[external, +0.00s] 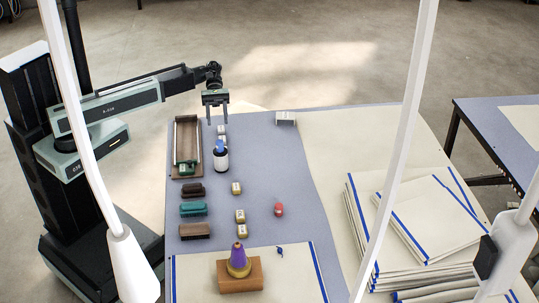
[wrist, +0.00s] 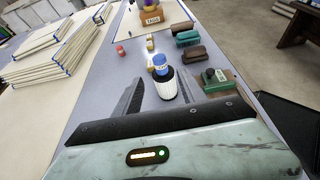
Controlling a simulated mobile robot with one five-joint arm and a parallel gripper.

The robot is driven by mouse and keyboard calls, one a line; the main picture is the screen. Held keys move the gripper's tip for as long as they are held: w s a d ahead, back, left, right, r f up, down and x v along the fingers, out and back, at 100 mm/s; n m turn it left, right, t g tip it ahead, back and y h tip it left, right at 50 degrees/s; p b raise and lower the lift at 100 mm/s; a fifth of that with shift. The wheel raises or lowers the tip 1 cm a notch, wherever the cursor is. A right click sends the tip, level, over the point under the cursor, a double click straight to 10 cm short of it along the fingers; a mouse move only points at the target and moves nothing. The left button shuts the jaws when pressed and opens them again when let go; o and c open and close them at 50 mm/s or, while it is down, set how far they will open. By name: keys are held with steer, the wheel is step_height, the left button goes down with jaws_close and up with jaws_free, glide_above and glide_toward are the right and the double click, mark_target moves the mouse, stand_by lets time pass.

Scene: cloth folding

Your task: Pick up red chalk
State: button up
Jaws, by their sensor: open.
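A small red piece of chalk (external: 279,210) lies on the blue-grey table covering, right of the small yellowish blocks. It also shows as a small red piece in the wrist view (wrist: 120,50), up and left of my fingers. My gripper (external: 216,120) is open and empty, pointing down over the far left part of the table, well away from the red chalk. In the wrist view, its two dark fingers stand apart, with a white ribbed jar with a blue top (wrist: 165,82) seen between them.
Dark, teal and brown brushes (external: 193,209) line the table's left side, below a long tray (external: 174,150). Small yellowish blocks (external: 240,216) lie left of the red chalk. A purple cone on a wooden block (external: 240,275) stands nearer. Folded cloth stacks (external: 432,225) fill the right side.

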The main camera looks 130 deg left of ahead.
steer(key=shift+o, duration=0.4)
steer(key=n+t+y+b, duration=0.4)
steer(key=n+y+b, duration=0.5)
steer(key=y+b, duration=0.1)
glide_toward(277, 204)
steer(key=shift+w+a+f, duration=0.45)
steer(key=shift+w+a, duration=0.05)
steer(key=shift+w, duration=0.1)
steer(key=shift+w+d+p, duration=0.1)
steer(key=shift+d+p, duration=0.05)
steer(key=shift+p, duration=0.15)
steer(key=shift+b+x, duration=0.45)
steer(key=shift+x, duration=0.7)
steer(key=shift+d+b+x, duration=0.15)
steer(key=shift+b+x, duration=0.3)
steer(key=shift+x, duration=0.95)
steer(key=shift+d+b+x, duration=0.15)
steer(key=shift+b+x, duration=0.3)
steer(key=shift+x, duration=0.9)
steer(key=shift+r, duration=0.2)
